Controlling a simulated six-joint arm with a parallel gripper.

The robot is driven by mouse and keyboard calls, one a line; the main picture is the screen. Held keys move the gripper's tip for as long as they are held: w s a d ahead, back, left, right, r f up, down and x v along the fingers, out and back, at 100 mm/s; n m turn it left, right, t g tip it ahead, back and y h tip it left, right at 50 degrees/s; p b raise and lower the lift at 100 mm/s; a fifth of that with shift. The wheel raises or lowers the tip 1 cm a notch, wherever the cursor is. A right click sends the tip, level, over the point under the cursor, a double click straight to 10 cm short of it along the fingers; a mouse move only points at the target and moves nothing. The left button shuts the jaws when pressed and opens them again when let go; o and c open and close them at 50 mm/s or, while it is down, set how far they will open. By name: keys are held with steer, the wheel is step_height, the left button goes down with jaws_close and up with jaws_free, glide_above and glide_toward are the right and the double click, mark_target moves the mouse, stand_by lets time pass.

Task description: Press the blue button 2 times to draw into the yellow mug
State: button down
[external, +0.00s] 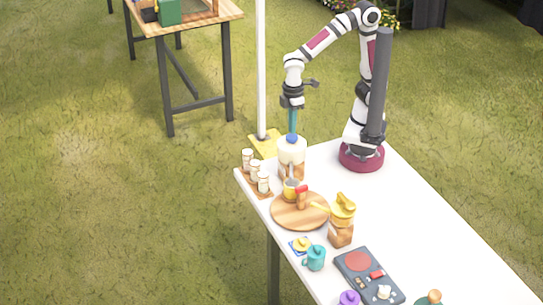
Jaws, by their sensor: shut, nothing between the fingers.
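A dispenser (292,154) with a white rounded top and a wood-brown lower part stands near the table's far left corner. The blue button (292,139) sits on its top. The yellow mug (290,193) stands at the front of the dispenser's base, on or by the edge of a round wooden board. My gripper (292,130) points straight down above the blue button, with its teal fingers shut and empty. The fingertips are very close to the button; I cannot tell whether they touch it.
Several white jars (255,170) stand at the left edge. The table's right side is clear.

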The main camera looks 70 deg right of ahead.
steer(key=shift+f, duration=0.15)
stand_by(0.4)
steer(key=shift+f, duration=1.2)
steer(key=shift+r, duration=1.35)
stand_by(1.3)
